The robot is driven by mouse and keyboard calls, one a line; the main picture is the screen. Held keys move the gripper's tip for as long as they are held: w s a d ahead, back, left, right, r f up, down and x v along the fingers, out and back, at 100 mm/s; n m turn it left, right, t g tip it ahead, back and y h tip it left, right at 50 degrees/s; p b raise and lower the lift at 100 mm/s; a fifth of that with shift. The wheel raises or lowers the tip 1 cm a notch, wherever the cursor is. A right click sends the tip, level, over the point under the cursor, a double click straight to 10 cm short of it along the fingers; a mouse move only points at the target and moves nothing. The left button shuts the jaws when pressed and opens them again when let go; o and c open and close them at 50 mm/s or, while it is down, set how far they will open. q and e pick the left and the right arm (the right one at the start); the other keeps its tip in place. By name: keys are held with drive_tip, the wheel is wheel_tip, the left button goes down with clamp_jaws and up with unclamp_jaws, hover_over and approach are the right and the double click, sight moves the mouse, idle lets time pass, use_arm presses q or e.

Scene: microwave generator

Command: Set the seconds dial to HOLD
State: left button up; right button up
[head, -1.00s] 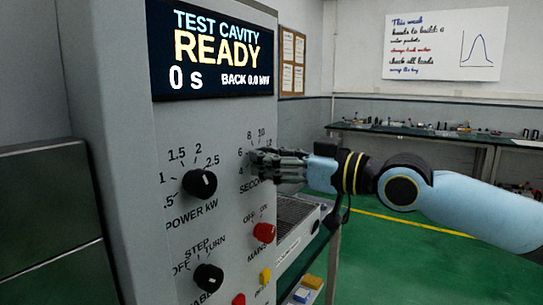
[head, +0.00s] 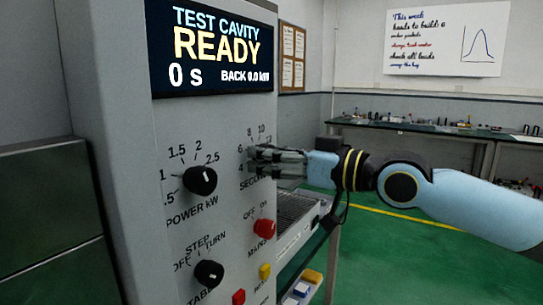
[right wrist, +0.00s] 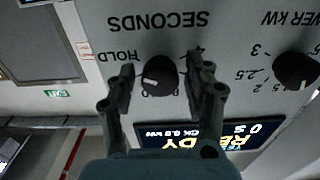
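The seconds dial (right wrist: 160,76) is a round black knob on the grey panel, seen upside down in the right wrist view. Its white mark is on the picture's left side, slightly low. The HOLD label (right wrist: 122,55) lies up and left of the knob. My right gripper (right wrist: 163,76) has one finger on each side of the dial, with a visible gap on both sides. In the head view my right gripper (head: 262,162) is at the panel and covers the dial. My left gripper is not in view.
The power dial (head: 200,181) is left of my right gripper. Below are the red mains knob (head: 264,229), the black turntable knob (head: 208,273) and small buttons. The display (head: 212,50) reads READY, 0 s. Open floor lies to the right.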

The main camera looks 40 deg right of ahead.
sight(255, 98)
drive_tip(key=shift+o, duration=0.2)
drive_tip(key=shift+r, duration=0.1)
wheel_tip(255, 98, up, 10)
drive_tip(key=shift+f, duration=0.1)
idle(0.4)
idle(0.4)
